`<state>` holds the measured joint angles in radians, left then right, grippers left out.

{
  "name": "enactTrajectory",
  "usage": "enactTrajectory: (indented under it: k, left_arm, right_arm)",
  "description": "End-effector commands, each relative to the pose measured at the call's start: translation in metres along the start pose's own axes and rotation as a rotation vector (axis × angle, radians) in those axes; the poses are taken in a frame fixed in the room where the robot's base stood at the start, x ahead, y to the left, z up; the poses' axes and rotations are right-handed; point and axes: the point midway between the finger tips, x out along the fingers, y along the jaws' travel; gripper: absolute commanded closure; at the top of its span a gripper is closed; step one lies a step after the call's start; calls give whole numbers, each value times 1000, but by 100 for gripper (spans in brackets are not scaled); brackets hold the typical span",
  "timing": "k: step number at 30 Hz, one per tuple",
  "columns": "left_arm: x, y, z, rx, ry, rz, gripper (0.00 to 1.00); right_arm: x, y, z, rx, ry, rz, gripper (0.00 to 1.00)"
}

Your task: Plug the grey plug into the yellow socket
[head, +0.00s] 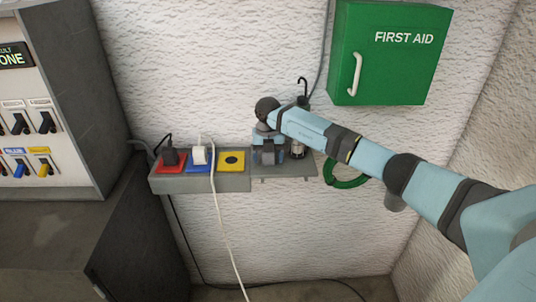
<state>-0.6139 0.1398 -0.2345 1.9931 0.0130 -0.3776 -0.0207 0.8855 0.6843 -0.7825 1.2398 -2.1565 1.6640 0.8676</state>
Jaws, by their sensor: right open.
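The yellow socket (232,161) is on top of a grey ledge on the wall, at the right end of a row of three. It shows a dark round opening with nothing plugged in. My right gripper (268,158) is open and points down over the small shelf just right of the yellow socket. I cannot make out the grey plug for certain; the gripper and wrist cover part of that shelf. My left gripper is not in view.
A dark cylindrical item (298,149) stands right of my gripper. A green ring hangs below; a green first aid box (388,60) is above right.

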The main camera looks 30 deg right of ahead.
Motion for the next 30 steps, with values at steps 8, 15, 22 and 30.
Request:
enactTrajectory:
  k: [8, 15, 22, 30]
  left_arm:
    - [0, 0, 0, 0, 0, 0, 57]
    - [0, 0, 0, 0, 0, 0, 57]
    - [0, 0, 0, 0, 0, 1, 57]
    - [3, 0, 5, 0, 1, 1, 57]
  right_arm:
    - [0, 0, 0, 0, 0, 0, 30]
    - [0, 0, 0, 0, 0, 0, 79]
    - [-1, 0, 0, 0, -1, 0, 79]
    - [-14, 0, -3, 0, -3, 1, 79]
